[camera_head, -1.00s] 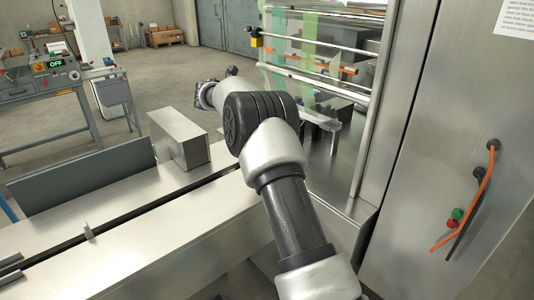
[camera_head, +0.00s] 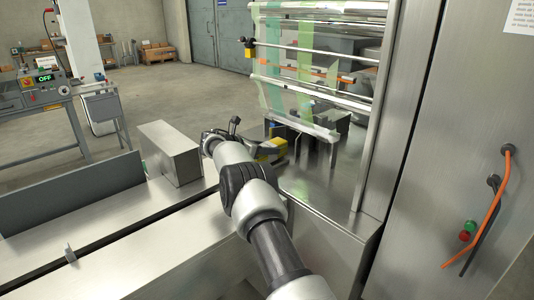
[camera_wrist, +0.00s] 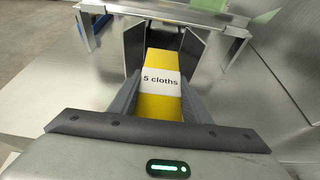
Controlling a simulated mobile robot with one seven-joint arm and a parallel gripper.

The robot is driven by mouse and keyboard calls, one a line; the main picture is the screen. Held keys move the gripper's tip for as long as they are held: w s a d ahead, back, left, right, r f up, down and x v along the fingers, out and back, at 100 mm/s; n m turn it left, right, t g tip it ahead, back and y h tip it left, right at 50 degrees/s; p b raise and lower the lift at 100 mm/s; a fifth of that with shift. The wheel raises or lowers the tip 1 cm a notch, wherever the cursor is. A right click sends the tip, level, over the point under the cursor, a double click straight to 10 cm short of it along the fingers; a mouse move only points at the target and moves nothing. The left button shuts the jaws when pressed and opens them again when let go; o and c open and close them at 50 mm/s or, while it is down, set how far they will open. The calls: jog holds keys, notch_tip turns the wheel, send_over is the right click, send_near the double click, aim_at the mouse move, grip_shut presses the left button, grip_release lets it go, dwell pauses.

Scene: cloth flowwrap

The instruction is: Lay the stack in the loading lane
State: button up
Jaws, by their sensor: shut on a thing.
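The stack (camera_wrist: 160,106) is a yellow bundle with a white band printed "5 cloths". My gripper (camera_wrist: 158,92) is shut on it, with one dark finger along each long side. In the head view the yellow stack (camera_head: 272,149) shows beyond my wrist, just before the dark upright plates (camera_head: 330,135) of the wrapping machine. My arm hides part of the gripper there. The steel lane (camera_head: 122,222) runs from lower left toward the machine, with a dark slot along it and a small upright lug (camera_head: 70,253). Whether the stack touches the steel is unclear.
A steel box (camera_head: 170,152) stands left of my gripper, beside a grey side panel (camera_head: 75,192). Green-striped film (camera_head: 300,60) hangs on rollers above the plates. A tall steel cabinet (camera_head: 455,120) with an orange cable closes off the right.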

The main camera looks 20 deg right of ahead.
jog(key=shift+f, duration=0.8)
jog(key=shift+f, duration=0.1)
jog(key=o, duration=1.1)
jog(key=shift+f, duration=0.1)
